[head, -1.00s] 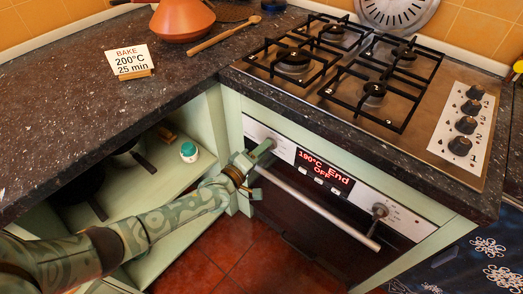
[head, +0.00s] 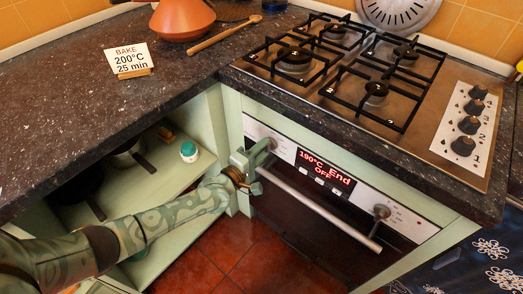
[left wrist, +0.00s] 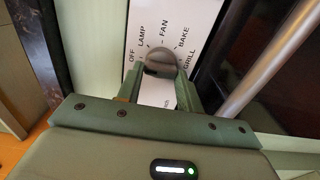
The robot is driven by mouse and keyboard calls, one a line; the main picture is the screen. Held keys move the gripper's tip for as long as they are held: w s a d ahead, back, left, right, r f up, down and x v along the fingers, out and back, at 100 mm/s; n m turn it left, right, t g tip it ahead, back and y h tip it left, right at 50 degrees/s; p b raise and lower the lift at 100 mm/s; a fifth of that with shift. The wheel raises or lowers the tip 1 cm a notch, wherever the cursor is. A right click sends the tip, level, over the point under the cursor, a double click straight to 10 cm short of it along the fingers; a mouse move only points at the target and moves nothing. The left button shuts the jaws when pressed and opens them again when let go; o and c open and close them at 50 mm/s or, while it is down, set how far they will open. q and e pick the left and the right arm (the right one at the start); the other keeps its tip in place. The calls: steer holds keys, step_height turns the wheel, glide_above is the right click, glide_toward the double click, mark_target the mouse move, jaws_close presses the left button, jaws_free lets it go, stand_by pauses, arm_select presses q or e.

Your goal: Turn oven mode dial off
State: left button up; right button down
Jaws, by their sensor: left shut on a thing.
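The oven mode dial is a round grey knob (left wrist: 160,61) on a white panel in the left wrist view. The labels OFF, LAMP, FAN, BAKE and GRILL run around it. Which label it points to is hard to tell. My left gripper (left wrist: 158,80) has its fingers on either side of the knob and is shut on it. In the head view the left gripper (head: 263,151) is at the left end of the oven panel (head: 284,146) and mostly hides the dial. My right gripper is not in view.
The oven door handle (head: 315,208) runs just below the panel, close to my gripper. A second knob (head: 381,211) is at the panel's right end. The worktop (head: 120,100) overhangs above. A card (head: 128,60) reads BAKE 200°C 25 min. An open shelf is at left.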

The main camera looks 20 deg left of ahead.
arm_select(q)
steer(key=shift+f, duration=0.1)
steer(key=o, duration=1)
steer(key=shift+s, duration=0.1)
steer(key=p+v, duration=0.4)
steer(key=v, duration=1.2)
steer(key=shift+s, duration=0.1)
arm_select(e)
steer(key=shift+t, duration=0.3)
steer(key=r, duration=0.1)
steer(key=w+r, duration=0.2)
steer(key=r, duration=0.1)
